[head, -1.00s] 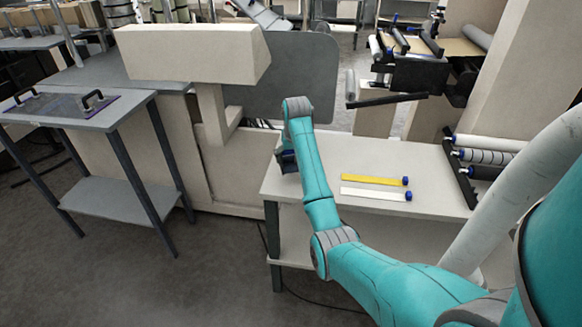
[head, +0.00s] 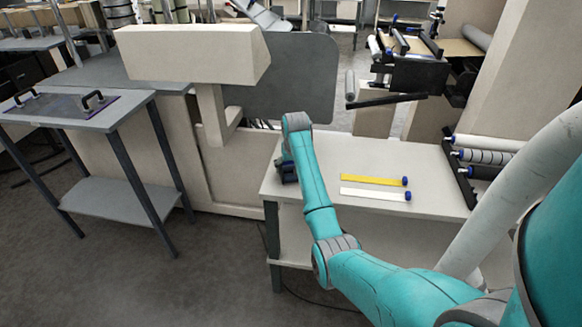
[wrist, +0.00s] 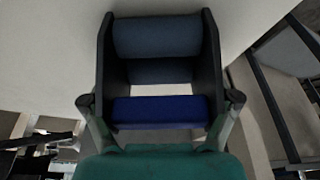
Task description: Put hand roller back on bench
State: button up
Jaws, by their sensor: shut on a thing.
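The hand roller (wrist: 156,37) fills the upper middle of the wrist view, with dark grey-blue rollers between two black side plates and a blue bar (wrist: 160,110) across the near end. My gripper (wrist: 162,103) has its fingers at both ends of this blue bar and is shut on the hand roller. In the head view the hand roller (head: 288,173) shows as a small dark blue shape at the left end of the white bench (head: 300,190), partly hidden by my arm. It is low over the bench top; I cannot tell whether it touches.
A yellow strip (head: 372,180) and a white strip (head: 372,194), each with a blue end, lie on the bench right of my arm. A rack of rollers (head: 480,157) stands at the bench's right end. A grey side table (head: 120,112) stands left, across open floor.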

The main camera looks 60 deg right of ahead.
jog(key=shift+s+a+f, duration=0.2)
jog(key=shift+s+f, duration=0.05)
jog(key=shift+f, duration=0.45)
jog(key=o, duration=1.5)
jog(key=shift+f, duration=0.1)
jog(key=shift+o, duration=0.2)
jog(key=shift+r, duration=0.45)
jog(key=v, duration=1.2)
jog(key=shift+w+d+r, duration=0.2)
jog(key=shift+w+r, duration=0.05)
jog(key=shift+r, duration=0.2)
